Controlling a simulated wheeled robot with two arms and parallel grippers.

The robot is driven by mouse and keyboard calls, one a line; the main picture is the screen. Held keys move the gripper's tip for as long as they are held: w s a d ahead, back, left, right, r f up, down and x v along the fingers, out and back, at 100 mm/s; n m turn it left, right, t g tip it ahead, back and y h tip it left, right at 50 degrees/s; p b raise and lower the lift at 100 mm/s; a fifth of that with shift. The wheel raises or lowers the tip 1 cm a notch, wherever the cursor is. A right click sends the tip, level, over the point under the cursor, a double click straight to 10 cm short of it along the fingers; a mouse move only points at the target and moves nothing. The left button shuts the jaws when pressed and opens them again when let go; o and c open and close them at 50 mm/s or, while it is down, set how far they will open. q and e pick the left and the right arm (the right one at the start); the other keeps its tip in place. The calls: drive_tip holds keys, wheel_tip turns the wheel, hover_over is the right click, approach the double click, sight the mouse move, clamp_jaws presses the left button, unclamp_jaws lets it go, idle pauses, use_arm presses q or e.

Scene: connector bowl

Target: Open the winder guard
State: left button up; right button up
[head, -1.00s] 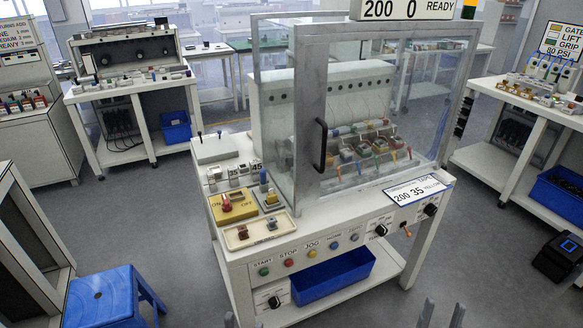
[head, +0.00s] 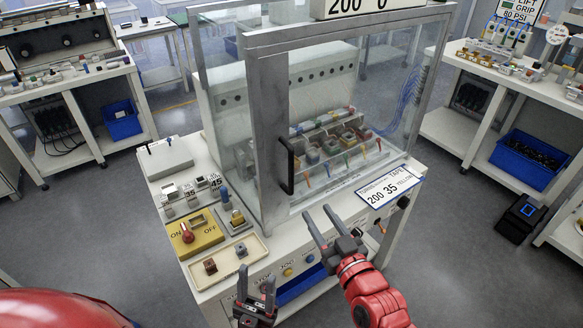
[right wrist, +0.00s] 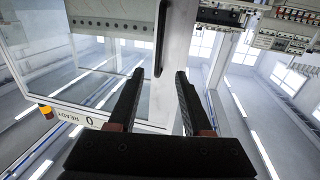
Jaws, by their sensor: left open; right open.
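The winder guard (head: 268,130) is a clear-panelled box with a grey metal frame on top of the white machine, and its front looks closed. Its black vertical handle (head: 287,166) is on the left upright of the front; it also shows in the right wrist view (right wrist: 160,38). My right gripper (head: 327,224) is open and empty in front of the guard, to the right of and below the handle. In the right wrist view my right gripper (right wrist: 158,88) has its fingers apart with nothing between them. My left gripper (head: 256,285) is open and empty near the machine's front edge.
A label plate (head: 390,186) is at the front right.

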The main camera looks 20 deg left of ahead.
sight(292, 172)
drive_tip(key=p+x, duration=0.4)
drive_tip(key=x, duration=1)
drive_tip(key=shift+w+a+r+p, duration=0.15)
drive_tip(key=shift+w+a+p, duration=0.15)
drive_tip(key=shift+p, duration=0.1)
drive_tip(key=shift+x, duration=0.85)
drive_tip(key=shift+c, duration=0.3)
clamp_jaws()
